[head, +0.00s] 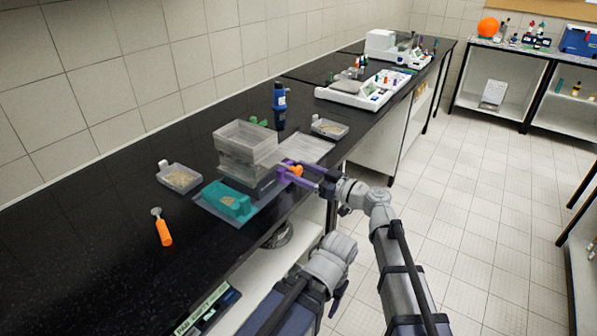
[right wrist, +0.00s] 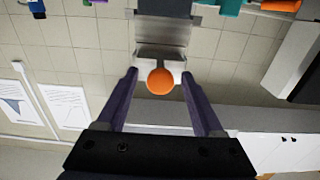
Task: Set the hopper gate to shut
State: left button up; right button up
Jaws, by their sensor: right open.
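The hopper machine, a clear grey box (head: 245,147) on a dark base, stands on the black bench. An orange ball knob (head: 297,171) is at its right front side. In the right wrist view the orange knob (right wrist: 160,81) sits in front of a pale metal bracket (right wrist: 160,56). My right gripper (head: 287,171) is open, with its purple fingers on either side of the knob. In the wrist view a gap shows between the knob and each finger. I cannot tell the gate's position.
A teal tray (head: 226,203) is in front of the machine. Pans of grains stand left (head: 180,177) and behind (head: 329,128). An orange-handled tool (head: 163,230) lies on the bench, and a blue bottle (head: 279,97) stands behind. The bench's left part is clear.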

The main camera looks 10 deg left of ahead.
jog(key=shift+w+a, duration=0.15)
jog(key=shift+a, duration=0.2)
jog(key=shift+c, duration=0.2)
grip_shut()
dwell(1.0)
